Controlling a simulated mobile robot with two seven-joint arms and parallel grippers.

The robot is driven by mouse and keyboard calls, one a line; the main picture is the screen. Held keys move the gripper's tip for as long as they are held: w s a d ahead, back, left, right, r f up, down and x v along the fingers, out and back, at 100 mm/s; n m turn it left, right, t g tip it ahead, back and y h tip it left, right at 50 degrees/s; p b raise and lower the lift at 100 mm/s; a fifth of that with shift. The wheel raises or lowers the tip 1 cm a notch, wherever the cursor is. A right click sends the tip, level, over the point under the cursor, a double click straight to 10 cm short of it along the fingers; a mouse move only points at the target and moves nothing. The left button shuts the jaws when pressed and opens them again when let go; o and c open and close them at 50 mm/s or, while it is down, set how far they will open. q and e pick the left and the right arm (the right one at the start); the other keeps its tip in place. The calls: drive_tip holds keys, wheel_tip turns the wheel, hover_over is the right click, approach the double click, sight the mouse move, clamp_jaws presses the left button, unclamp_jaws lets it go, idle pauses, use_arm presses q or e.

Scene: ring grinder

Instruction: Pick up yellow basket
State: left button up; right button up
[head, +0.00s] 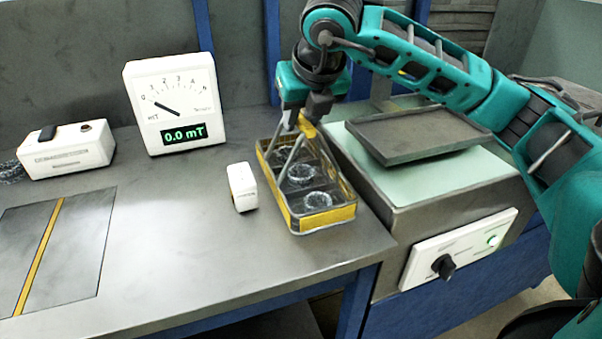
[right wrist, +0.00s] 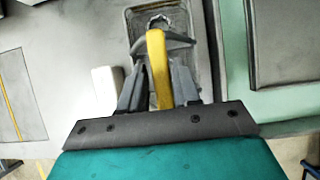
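The yellow basket (head: 335,216) stands on the bench in the head view, with a yellow rim and dark mesh sides. Several ring-like metal parts (head: 302,174) lie inside it. Its grey handle arms rise to a yellow grip bar (head: 306,127), which also shows in the right wrist view (right wrist: 157,60). My right gripper (head: 297,122) is above the basket's far part, pointing down. In the right wrist view its fingers (right wrist: 158,80) stand close on both sides of the bar; whether they press on it is unclear. My left gripper is not in view.
A white block (head: 242,187) stands just left of the basket. A mT meter (head: 175,104) and a white box (head: 66,150) are farther left. Right of the basket is a machine with a pale top (head: 375,169), a grey tray (head: 420,133) and a knob panel (head: 458,250). The front bench is clear.

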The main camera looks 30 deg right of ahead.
drive_tip(key=x, duration=0.3)
drive_tip(key=shift+f, duration=0.2)
clamp_jaws()
drive_tip(key=shift+w+d+r, duration=0.1)
idle(0.3)
